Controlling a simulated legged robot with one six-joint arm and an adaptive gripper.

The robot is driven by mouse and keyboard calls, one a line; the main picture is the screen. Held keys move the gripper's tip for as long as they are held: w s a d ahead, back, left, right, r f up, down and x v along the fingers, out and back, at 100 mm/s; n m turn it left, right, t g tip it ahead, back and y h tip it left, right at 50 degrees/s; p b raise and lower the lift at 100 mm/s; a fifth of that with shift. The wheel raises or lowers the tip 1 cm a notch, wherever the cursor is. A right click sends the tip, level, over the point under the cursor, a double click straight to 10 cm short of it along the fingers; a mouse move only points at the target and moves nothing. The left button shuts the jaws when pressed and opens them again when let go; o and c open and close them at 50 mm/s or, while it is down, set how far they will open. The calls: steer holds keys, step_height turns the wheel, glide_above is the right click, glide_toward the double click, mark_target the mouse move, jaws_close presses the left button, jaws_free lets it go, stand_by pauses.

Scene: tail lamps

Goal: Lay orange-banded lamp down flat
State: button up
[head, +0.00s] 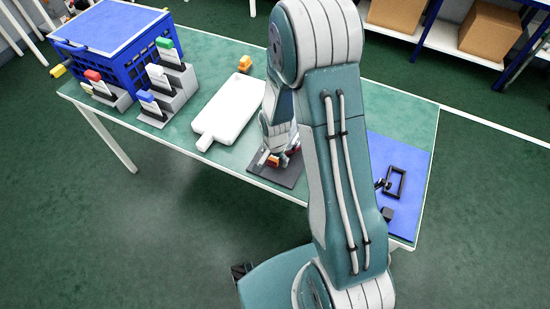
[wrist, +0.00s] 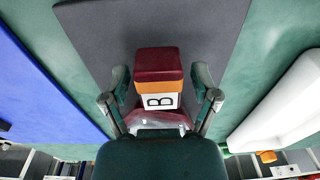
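The orange-banded lamp (wrist: 158,74) is in the wrist view, over the dark grey mat. It has a dark red end, an orange band, a white face marked B and another red part partly behind my gripper's body. My gripper (wrist: 163,78) has one finger on each side of the lamp, with a narrow gap showing at each side, so it looks open around it. In the head view my gripper (head: 275,153) is low over the mat (head: 288,177), and only bits of the lamp (head: 272,160) show. I cannot tell whether the lamp is upright or lying.
A white board (head: 228,112) lies left of the mat on the green table (head: 190,45). Grey stepped holders (head: 170,92) and a blue crate (head: 130,75) stand further left. A blue mat (head: 415,160) with black fixtures (head: 393,184) lies right.

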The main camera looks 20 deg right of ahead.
steer(key=s+a+r+n+t, duration=0.15)
steer(key=s+r, duration=0.25)
steer(key=r, duration=0.9)
steer(key=s+r+n+t, duration=0.1)
steer(key=s+r+n, duration=0.2)
steer(key=r, duration=1)
steer(key=s+r+n+t, duration=0.2)
steer(key=s+r+n, duration=0.2)
steer(key=s+r, duration=0.3)
steer(key=shift+s+a+r+n, duration=0.25)
steer(key=shift+s+r+n, duration=0.15)
steer(key=shift+s, duration=1.65)
steer(key=shift+t, duration=0.25)
